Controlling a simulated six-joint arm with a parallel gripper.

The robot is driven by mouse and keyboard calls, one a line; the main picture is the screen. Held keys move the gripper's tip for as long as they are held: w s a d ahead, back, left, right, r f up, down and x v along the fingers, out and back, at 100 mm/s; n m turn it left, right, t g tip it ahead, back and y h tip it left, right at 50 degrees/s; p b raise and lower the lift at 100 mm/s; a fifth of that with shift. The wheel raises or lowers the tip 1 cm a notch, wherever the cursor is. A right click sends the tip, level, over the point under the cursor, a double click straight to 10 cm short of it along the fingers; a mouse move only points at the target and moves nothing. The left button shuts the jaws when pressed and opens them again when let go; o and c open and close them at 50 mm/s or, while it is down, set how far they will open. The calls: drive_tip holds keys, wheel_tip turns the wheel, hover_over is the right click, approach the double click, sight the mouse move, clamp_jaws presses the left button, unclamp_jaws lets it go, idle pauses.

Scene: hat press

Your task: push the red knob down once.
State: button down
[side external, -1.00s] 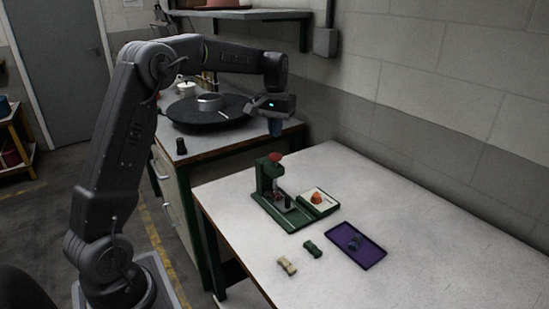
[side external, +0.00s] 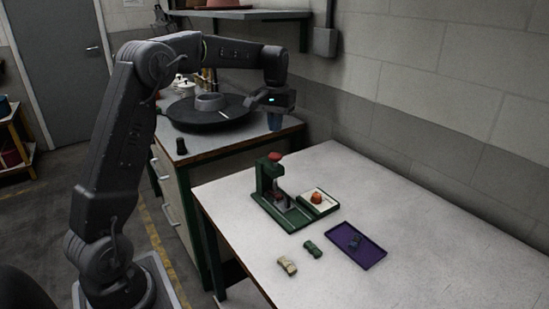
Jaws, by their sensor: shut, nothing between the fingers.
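The red knob (side external: 274,157) sits on top of the green hat press (side external: 266,181), which stands upright near the left part of the white table. My gripper (side external: 274,128) is in the air above the knob in the picture, with a clear gap between them. Its bluish fingers point down and are shut, with nothing seen between them. The inside of the press, under its arm, is small and partly dark, so I cannot tell its details.
A green-edged tray (side external: 328,209) with an orange-red piece (side external: 316,197) is beside the press. A purple tray (side external: 371,257) holds a dark blue piece (side external: 355,242). A cream piece (side external: 287,265) and a green piece (side external: 312,249) lie in front. The table's right side is clear.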

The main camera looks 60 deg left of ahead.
drive_tip(key=shift+r, duration=0.8)
idle(0.4)
drive_tip(key=s+d+r+m+t, duration=0.3)
drive_tip(key=s+d+r, duration=0.2)
drive_tip(key=s+d, duration=0.75)
drive_tip(key=s+d+f+m+t, duration=0.1)
drive_tip(key=s+d+f, duration=0.1)
drive_tip(key=s, duration=0.5)
drive_tip(key=s+d+f+m+t, duration=0.1)
drive_tip(key=s+d+f+m, duration=0.1)
drive_tip(key=s+d, duration=0.3)
drive_tip(key=shift+s+d+f+t, duration=0.2)
drive_tip(key=shift+s+f+t, duration=0.1)
drive_tip(key=shift+s+f, duration=0.65)
drive_tip(key=c, duration=1.8)
unclamp_jaws()
drive_tip(key=shift+s+r, duration=0.1)
drive_tip(key=shift+r, duration=0.1)
